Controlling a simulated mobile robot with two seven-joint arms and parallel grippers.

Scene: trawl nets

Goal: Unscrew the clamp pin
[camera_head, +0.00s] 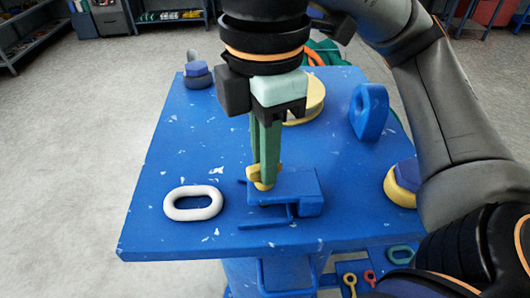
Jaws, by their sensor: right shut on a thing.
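The blue clamp (296,186) is a block with a bar and a thin rod, near the front middle of the blue table. A small yellow part, which looks like the clamp pin (254,172), shows at the clamp's left end. My right gripper (265,184) points straight down from above, its green fingers closed around the yellow part. The fingers hide much of the pin, so I cannot tell how deep it sits. My left gripper is out of view.
A white oval link (193,203) lies left of the clamp on the blue table (160,235). A blue-topped shackle piece (197,75) stands at back left. A yellow spool (308,103), a blue ring (369,111) and a yellow-based blue piece (403,186) stand behind and right.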

